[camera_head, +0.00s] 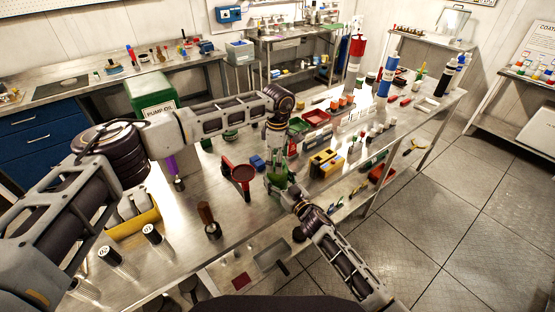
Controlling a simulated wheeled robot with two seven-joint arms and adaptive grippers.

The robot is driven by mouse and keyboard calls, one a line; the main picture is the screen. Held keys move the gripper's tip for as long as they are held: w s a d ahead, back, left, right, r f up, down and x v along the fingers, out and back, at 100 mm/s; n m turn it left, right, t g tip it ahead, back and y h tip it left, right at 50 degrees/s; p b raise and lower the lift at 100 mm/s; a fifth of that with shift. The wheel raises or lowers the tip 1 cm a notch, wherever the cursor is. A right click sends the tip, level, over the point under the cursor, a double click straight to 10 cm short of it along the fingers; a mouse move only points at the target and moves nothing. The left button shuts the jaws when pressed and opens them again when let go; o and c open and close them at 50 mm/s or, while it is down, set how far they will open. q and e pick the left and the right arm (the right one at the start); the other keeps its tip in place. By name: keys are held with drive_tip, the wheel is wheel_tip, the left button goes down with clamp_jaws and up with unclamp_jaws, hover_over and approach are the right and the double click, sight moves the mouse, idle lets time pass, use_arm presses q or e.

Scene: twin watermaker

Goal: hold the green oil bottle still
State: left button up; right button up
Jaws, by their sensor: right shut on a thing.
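My left arm comes in from the left and bends down at the wrist above the bottle. My left gripper (275,154) points down just over the bottle's top. Its fingers are small and dark, so I cannot tell whether they are open or touch the bottle.
A green pump oil box (152,98) stands behind my left forearm. Dark cylinders (112,256) stand at the front left.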

use_arm(q)
drive_tip(key=shift+r, duration=0.1)
wheel_tip(320, 180, up, 12)
idle(0.9)
use_arm(e)
drive_tip(key=o, duration=2.1)
drive_tip(key=shift+c, duration=0.2)
drive_tip(key=shift+s+d, duration=0.1)
drive_tip(key=shift+s, duration=0.05)
drive_tip(key=v, duration=1.1)
drive_tip(key=shift+s, duration=0.3)
drive_tip(key=shift+d, duration=0.1)
use_arm(q)
drive_tip(key=shift+d+f, duration=0.1)
drive_tip(key=shift+f, duration=0.1)
